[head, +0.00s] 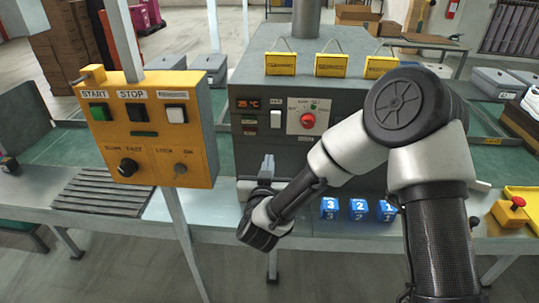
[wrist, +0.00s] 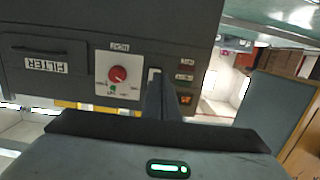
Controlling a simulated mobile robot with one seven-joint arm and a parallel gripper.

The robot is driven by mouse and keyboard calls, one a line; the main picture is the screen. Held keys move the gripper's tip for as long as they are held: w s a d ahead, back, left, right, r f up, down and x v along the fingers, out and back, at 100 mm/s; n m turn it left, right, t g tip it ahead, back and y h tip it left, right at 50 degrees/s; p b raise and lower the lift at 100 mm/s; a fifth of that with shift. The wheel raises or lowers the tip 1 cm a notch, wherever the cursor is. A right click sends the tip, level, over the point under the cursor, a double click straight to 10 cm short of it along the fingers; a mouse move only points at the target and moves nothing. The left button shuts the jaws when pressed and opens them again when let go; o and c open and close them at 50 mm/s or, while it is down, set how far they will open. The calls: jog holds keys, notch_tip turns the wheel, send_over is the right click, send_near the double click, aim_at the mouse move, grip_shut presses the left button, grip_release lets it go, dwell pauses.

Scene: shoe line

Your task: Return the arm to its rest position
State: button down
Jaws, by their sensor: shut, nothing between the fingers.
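My arm reaches in from the lower right of the head view and bends down to the left, in front of the dark grey machine (head: 350,95). My gripper (head: 268,163) points up before the machine's lower front, left of the numbered blue cubes. In the wrist view, which is upside down, my gripper (wrist: 160,88) has its fingers together with nothing held. They overlap the machine's front panel beside the red knob (wrist: 117,74) and a white switch. I cannot tell whether the fingertips touch the panel.
A yellow control box (head: 150,128) on a post stands close to the left of my gripper. Blue cubes (head: 358,209) sit on the bench ledge beside my forearm. A yellow box with a red button (head: 518,203) is at right. Yellow tags (head: 331,65) hang on the machine's top.

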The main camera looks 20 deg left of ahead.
jog(key=shift+s, duration=0.2)
dwell(0.3)
jog(key=w+d+r+n+g+y+p, duration=0.1)
jog(key=d+r+n+g+y+p, duration=0.3)
jog(key=r, duration=0.7)
jog(key=s+d+r+m+g+h+p, duration=0.15)
jog(key=s+d+r+h, duration=0.25)
jog(key=d+r, duration=0.5)
jog(key=s+d+r+m+g+h+p, duration=0.1)
jog(key=s+d+r+m+g+h, duration=0.1)
jog(key=s+d, duration=0.8)
jog(key=s+d+r+m+g+h+p, duration=0.2)
jog(key=s+d+m+g, duration=0.1)
jog(key=s+d, duration=0.8)
jog(key=shift+s+d, duration=0.25)
jog(key=shift+s, duration=0.9)
jog(key=c, duration=2.5)
grip_release()
